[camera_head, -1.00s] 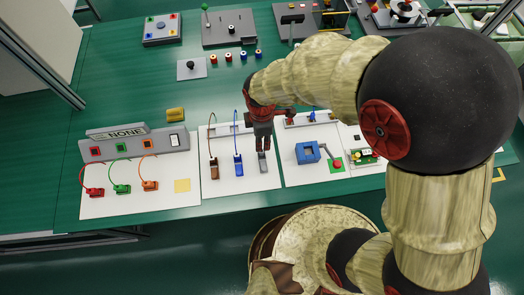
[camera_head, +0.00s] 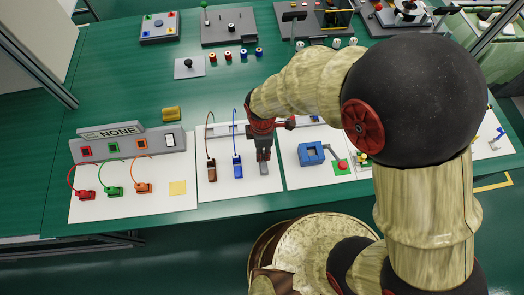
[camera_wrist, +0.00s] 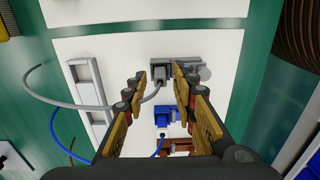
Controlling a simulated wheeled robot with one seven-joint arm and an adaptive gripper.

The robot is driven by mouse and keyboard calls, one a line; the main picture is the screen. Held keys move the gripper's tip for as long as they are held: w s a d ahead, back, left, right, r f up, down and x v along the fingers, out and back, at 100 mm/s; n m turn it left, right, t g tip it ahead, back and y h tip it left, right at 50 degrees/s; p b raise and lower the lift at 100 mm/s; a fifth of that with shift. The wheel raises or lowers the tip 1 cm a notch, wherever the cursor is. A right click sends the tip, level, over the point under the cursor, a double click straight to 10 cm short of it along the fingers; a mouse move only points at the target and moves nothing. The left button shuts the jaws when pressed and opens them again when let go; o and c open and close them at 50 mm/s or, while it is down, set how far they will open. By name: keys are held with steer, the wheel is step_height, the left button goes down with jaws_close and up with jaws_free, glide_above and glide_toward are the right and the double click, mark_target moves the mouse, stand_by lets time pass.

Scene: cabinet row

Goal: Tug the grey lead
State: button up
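The grey lead has a grey plug (camera_wrist: 158,71) on the white panel, with a thin grey cable (camera_wrist: 88,106) curving left in the wrist view. In the head view the plug (camera_head: 264,170) lies just below my gripper (camera_head: 263,157), and its cable is hidden by my arm. My gripper (camera_wrist: 160,78) is open in the wrist view, fingers either side of the plug's cable end. The right finger covers part of the plug, and I cannot tell whether it touches. A blue plug (camera_head: 238,166) and a brown plug (camera_head: 211,170) stand to the left in the head view.
A pale socket strip (camera_wrist: 88,90) runs beside the leads. Left is a panel with red (camera_head: 86,195), green (camera_head: 114,191) and orange (camera_head: 143,188) plugs. A blue block (camera_head: 311,154) sits on the panel to the right.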

jaws_close()
stand_by(1.3)
steer(key=shift+r+p, duration=0.2)
steer(key=shift+p, duration=0.55)
stand_by(5.5)
